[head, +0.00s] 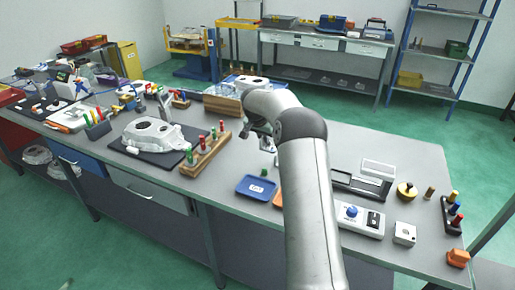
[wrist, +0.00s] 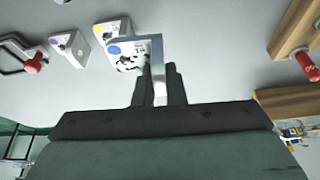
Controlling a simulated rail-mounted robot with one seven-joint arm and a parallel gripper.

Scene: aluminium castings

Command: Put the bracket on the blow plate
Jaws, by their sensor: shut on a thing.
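My gripper (wrist: 158,72) is shut on a thin grey bent bracket (wrist: 159,48), which stands up between the fingers and turns left at its top. In the head view my gripper (head: 264,133) hangs above the middle of the workbench, and the bracket is too small there to make out clearly. In the wrist view a white plate with a blue dot and dark blotches (wrist: 126,62) lies behind the bracket. I cannot read which is the blow plate, or tell whether the bracket touches one.
A blue tray (head: 245,187) lies near the bench's front edge. A wooden rack with coloured handles (head: 206,158) and a large casting (head: 153,137) stand left of my gripper. A white box with a blue knob (head: 360,220) is at the right. Some bench top is clear.

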